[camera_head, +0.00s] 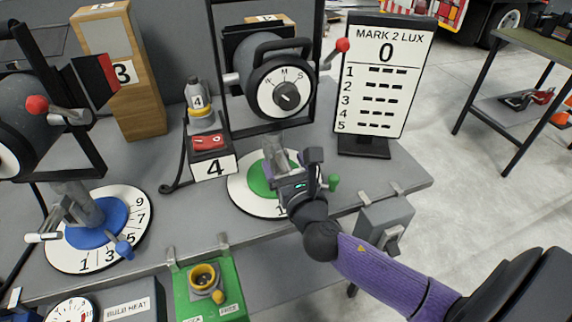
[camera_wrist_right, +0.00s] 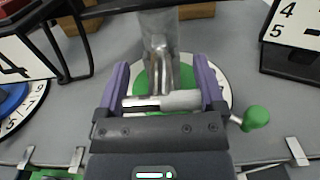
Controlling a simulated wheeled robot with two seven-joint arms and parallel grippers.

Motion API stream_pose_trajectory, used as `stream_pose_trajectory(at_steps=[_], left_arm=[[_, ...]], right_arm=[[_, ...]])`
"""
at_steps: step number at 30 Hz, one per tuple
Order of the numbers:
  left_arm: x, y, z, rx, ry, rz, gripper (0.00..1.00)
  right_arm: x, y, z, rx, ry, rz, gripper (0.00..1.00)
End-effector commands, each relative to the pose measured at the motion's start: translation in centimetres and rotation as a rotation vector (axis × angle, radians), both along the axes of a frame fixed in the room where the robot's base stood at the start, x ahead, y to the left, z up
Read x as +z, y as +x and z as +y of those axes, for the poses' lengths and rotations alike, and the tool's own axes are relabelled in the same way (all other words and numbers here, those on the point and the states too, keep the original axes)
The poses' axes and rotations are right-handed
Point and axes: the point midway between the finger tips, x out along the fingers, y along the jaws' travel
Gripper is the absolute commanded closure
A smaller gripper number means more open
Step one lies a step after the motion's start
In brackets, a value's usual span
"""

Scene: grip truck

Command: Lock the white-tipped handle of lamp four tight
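Lamp four (camera_head: 283,88) stands at the middle of the table, on a post over a white dial with a green centre (camera_head: 258,180). In the right wrist view its white-tipped handle (camera_wrist_right: 182,99) lies sideways at the foot of the post (camera_wrist_right: 158,40). My right gripper (camera_wrist_right: 162,88) is open, with its two purple fingers at either end of the handle. I cannot tell whether they touch it. In the head view the right gripper (camera_head: 295,165) hides the handle. A green knob (camera_head: 334,182) sticks out just right of the gripper. My left gripper is not in view.
A box with a red switch and a 4 label (camera_head: 214,167) stands left of the green dial. The score board (camera_head: 386,80) stands behind to the right. Another lamp on a blue dial (camera_head: 100,225) is at left. A grey box (camera_head: 384,222) hangs at the front edge.

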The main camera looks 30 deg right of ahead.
Motion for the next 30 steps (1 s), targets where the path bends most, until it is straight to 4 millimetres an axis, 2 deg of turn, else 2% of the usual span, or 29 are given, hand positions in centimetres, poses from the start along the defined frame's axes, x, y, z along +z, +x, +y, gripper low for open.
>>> stream_pose_trajectory(at_steps=[1, 4, 11, 17, 30], left_arm=[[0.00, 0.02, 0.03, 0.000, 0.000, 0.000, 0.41], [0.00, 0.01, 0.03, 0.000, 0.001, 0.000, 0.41], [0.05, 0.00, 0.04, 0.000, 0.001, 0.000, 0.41], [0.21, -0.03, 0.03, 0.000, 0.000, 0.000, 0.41], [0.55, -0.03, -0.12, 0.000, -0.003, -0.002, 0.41]], right_arm=[[-0.02, -0.01, 0.00, 0.000, 0.000, 0.000, 0.51], [-0.02, -0.02, 0.00, 0.000, 0.000, 0.000, 0.71], [-0.02, -0.02, -0.01, -0.001, 0.024, -0.005, 0.71], [-0.02, -0.05, -0.05, -0.001, 0.116, -0.026, 0.71], [-0.12, -0.10, -0.25, -0.001, 0.503, -0.120, 0.71]])
